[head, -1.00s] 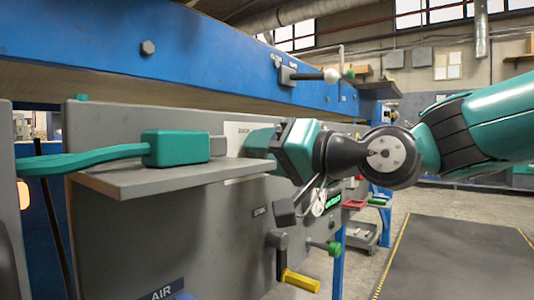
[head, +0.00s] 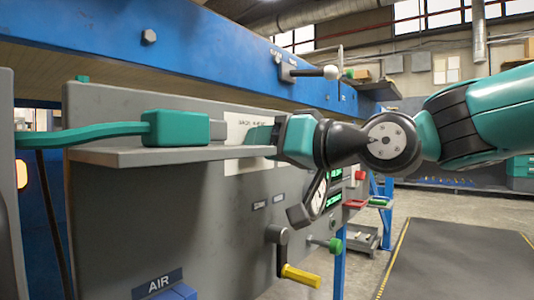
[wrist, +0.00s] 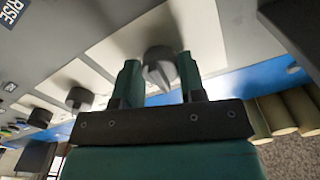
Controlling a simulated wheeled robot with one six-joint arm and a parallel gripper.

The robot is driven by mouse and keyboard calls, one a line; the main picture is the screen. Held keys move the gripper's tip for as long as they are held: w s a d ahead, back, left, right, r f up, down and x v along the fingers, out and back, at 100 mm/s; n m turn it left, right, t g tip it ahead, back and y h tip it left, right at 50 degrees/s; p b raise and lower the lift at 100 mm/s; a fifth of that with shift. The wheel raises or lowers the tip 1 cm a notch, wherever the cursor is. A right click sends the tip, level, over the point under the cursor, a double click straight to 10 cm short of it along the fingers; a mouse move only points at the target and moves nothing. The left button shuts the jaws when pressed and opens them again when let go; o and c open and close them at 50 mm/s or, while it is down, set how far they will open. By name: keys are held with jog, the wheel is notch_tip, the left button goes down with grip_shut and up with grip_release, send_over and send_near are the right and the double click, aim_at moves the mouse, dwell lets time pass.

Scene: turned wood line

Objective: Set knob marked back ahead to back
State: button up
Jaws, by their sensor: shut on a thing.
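In the wrist view, a dark round knob (wrist: 160,62) with a pointed ridge sits on a pale plate between the two teal fingers of my gripper (wrist: 160,74). My gripper is shut on this knob, with a finger at each side. The ridge points down in the picture. In the head view, my gripper (head: 264,137) reaches the grey panel from the right and hides the knob. A white label plate (head: 238,126) shows behind it, with small lettering that seems to read back and ahead. The knob's exact setting cannot be read.
A grey shelf (head: 110,157) with a teal-handled block (head: 175,128) juts out left of my gripper. Below are a yellow-handled crank (head: 300,276) and a green knob (head: 334,245). Other dark knobs (wrist: 79,98) line the panel in the wrist view. The floor mat (head: 440,255) is clear.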

jog(key=n+b, duration=0.2)
jog(key=n, duration=0.1)
jog(key=shift+f+n, duration=0.2)
jog(key=shift+n, duration=0.1)
jog(key=shift+r+n+b, duration=0.1)
jog(key=shift+n+b, duration=0.75)
jog(key=shift+n, duration=0.85)
jog(key=o, duration=0.9)
jog(key=shift+d+r, duration=0.1)
